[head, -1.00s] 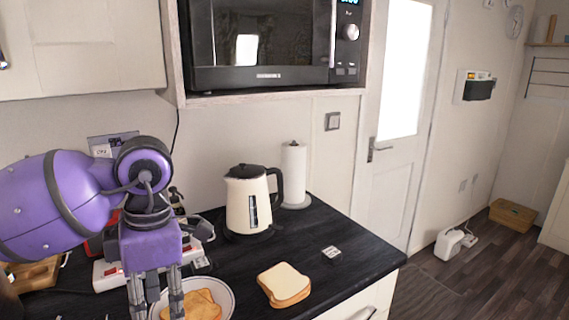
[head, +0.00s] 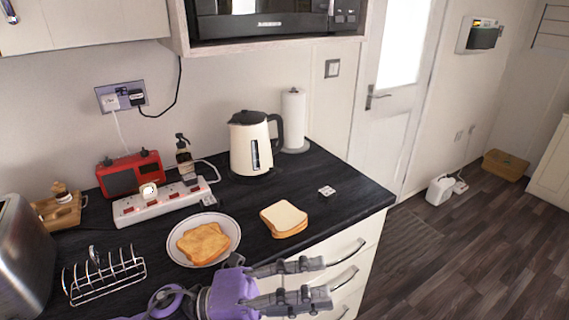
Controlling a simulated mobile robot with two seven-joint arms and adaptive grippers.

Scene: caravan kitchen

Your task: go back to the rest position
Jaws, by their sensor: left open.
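My left gripper (head: 318,281) shows at the bottom middle of the head view. Its purple wrist comes in from the lower left and its two grey fingers point right. The fingers are apart with nothing between them. It is in front of the dark counter, over the white drawer fronts. A slice of toast (head: 203,243) lies on a white plate (head: 232,226) on the counter, behind and left of the gripper. A stack of bread slices (head: 284,217) lies on the bare counter right of the plate. My right gripper is out of the picture.
A toast rack (head: 104,277) and a metal toaster (head: 22,262) stand at the left. Behind are a red radio (head: 130,174), a white power strip (head: 165,203), a kettle (head: 251,146) and a paper roll (head: 293,120). Drawer handles (head: 341,264) stick out at the front.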

